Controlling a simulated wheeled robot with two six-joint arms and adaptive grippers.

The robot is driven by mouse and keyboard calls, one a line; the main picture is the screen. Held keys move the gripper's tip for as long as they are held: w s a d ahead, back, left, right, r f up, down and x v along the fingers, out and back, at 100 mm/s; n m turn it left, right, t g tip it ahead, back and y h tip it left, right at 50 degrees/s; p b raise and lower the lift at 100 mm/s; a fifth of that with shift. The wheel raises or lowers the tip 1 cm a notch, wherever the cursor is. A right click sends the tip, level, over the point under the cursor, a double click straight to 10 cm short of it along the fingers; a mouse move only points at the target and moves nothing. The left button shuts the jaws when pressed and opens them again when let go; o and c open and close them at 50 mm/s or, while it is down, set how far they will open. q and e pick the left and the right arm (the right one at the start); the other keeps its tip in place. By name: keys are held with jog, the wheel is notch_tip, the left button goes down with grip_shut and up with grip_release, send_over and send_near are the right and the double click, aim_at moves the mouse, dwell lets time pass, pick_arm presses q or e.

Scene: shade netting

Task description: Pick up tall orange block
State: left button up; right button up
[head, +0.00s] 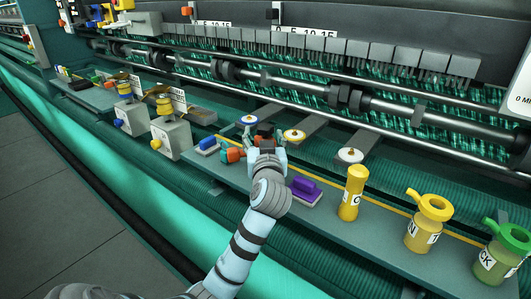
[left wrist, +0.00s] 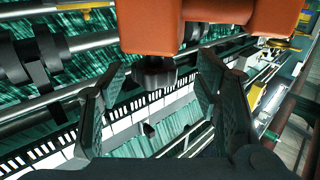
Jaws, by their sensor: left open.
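My left gripper (head: 264,132) is open above the middle of the grey shelf in the head view. Its dark fingers (left wrist: 155,95) stand apart in the left wrist view with nothing between their tips. A large orange body (left wrist: 205,28) with a dark round knob under it fills the top of that view, close to the camera. I cannot tell whether it is the tall orange block. In the head view a small orange and teal piece (head: 232,155) lies just left of the gripper. Another small orange piece (head: 109,84) lies farther left on the shelf. My right gripper does not show.
A purple block (head: 306,188) and a blue block (head: 208,144) lie near my arm. Yellow jars (head: 428,225) and a green jar (head: 502,258) stand at right. White discs (head: 350,155) sit behind. The machine's rollers and teal netting (head: 390,135) bound the back.

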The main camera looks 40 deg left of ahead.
pick_arm(q)
jog(key=w+a, duration=0.1)
jog(key=w+r, duration=0.1)
jog(key=w, duration=0.1)
jog(key=shift+a, duration=0.35)
jog(key=shift+s+a+f, duration=0.1)
jog(key=shift+s, duration=0.05)
grip_shut()
